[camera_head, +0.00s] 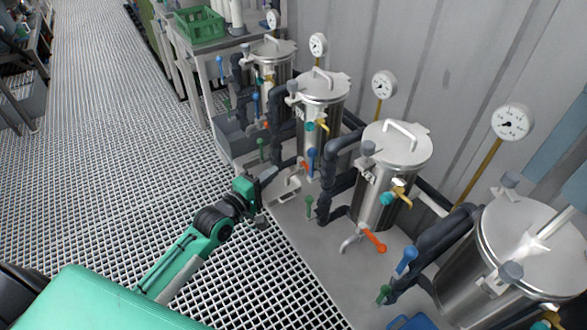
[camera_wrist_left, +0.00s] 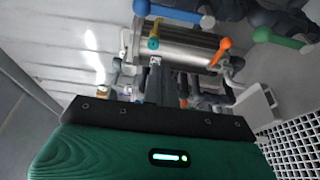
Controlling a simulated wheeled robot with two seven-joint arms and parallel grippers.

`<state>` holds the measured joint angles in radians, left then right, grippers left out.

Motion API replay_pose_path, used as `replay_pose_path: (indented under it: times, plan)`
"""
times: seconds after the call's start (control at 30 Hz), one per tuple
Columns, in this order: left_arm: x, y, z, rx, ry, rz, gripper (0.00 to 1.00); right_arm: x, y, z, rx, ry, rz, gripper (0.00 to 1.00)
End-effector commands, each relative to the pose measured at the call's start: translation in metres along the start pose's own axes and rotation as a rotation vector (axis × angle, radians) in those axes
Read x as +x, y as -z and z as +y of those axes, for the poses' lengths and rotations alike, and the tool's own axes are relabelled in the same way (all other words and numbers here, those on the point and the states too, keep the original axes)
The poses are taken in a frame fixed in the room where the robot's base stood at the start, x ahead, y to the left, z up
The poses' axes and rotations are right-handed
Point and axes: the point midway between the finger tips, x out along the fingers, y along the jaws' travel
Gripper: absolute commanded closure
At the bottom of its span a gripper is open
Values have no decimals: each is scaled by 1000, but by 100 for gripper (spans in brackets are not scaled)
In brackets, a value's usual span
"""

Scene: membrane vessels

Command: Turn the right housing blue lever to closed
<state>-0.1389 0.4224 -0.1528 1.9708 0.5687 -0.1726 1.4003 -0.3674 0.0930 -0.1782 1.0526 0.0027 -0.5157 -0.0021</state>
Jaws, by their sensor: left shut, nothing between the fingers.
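Several steel vessels stand in a row; the rightmost and nearest is a large steel housing (camera_head: 530,245). A blue lever (camera_head: 405,261) stands tilted on the dark pipe at its left. My left gripper (camera_head: 267,174) is shut and empty, over the tray's left edge, apart from both levers. In the left wrist view, a blue lever (camera_wrist_left: 178,17) shows at the top; which housing it belongs to I cannot tell. My right gripper is out of view.
An orange lever (camera_head: 375,241) and green levers (camera_head: 309,207) stick up among the dark pipes. Pressure gauges (camera_head: 512,122) rise behind the vessels. A green crate (camera_head: 200,24) sits on a far table. The grated floor (camera_head: 110,130) at left is mostly clear.

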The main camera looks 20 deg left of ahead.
Motion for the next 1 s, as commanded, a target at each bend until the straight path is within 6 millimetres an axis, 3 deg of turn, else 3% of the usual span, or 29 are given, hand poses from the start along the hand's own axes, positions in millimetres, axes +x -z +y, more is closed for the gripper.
replay_pose_path:
  times: [0.17,0.67,0.8,1.0]
  plan:
    - [17,0,3,-3,-4,-1,100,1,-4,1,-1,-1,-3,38]
    - [101,0,2,-1,-2,-1,100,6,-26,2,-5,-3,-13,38]
    - [90,-23,2,-4,0,-1,100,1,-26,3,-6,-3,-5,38]
    - [85,-36,1,-1,0,0,100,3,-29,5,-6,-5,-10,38]
